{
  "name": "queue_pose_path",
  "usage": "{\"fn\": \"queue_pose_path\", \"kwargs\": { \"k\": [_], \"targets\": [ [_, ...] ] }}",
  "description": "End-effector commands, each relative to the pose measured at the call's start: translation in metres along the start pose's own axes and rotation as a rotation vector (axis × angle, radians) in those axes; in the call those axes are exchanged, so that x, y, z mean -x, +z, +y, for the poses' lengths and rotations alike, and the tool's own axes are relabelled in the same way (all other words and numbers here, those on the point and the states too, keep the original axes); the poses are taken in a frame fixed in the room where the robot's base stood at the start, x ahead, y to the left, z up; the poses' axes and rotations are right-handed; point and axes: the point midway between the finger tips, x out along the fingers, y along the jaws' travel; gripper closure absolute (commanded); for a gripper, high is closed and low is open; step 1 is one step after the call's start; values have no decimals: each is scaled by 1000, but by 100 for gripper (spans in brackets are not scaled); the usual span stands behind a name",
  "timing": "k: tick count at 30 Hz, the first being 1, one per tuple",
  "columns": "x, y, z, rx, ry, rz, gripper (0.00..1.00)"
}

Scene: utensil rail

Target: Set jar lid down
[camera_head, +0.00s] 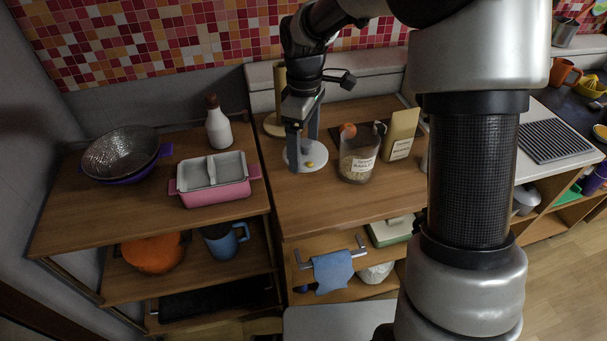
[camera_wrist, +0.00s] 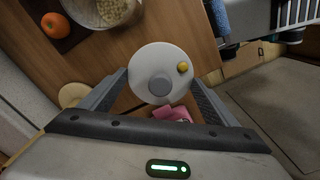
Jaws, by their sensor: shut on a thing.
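The jar lid (camera_head: 292,160) is a round white disc with a grey knob and a small yellow dot.
A tan packet (camera_head: 401,134) stands right of the jar, and an orange fruit (camera_wrist: 55,25) lies beside it. A paper-towel stand (camera_head: 274,124) is behind my gripper. The counter (camera_head: 310,208) is clear in front. A pink dish (camera_head: 215,194) and white bottle (camera_head: 217,128) stand left.

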Motion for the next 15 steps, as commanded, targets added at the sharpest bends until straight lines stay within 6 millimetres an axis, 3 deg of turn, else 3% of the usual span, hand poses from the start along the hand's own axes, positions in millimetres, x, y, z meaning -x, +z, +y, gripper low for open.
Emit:
{"fn": "queue_pose_path", "kwargs": {
  "k": [9,15],
  "targets": [
    [-50,-1,-1,8,-3,-2,40],
    [-66,-1,0,7,-1,0,40]
  ]
}}
